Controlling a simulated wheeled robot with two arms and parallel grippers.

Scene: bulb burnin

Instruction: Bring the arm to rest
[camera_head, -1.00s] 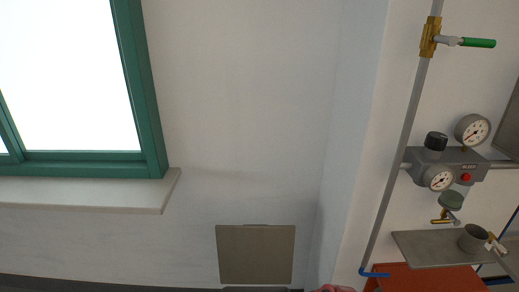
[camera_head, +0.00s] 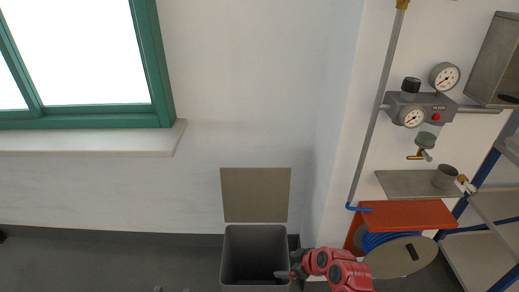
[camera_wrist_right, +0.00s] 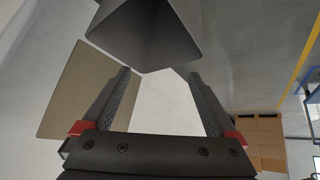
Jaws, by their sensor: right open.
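My right arm shows red at the bottom of the head view, with its dark right gripper (camera_head: 280,274) at the right side of an open grey bin (camera_head: 229,262). In the head view the fingertips overlap the bin's right rim; I cannot tell whether they touch it. The wrist view shows the two dark fingers of this gripper (camera_wrist_right: 158,76) spread apart with nothing between them. The bin's dark body (camera_wrist_right: 150,32) is beyond the fingertips there. My left gripper is not clearly visible.
A beige panel (camera_head: 255,194) stands upright behind the bin. To the right are a gauge block (camera_head: 420,104) on the wall, a grey shelf (camera_head: 405,184), a red reel stand (camera_head: 405,214) with blue hose, and a blue-framed rack (camera_head: 480,243). Floor left of the bin looks clear.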

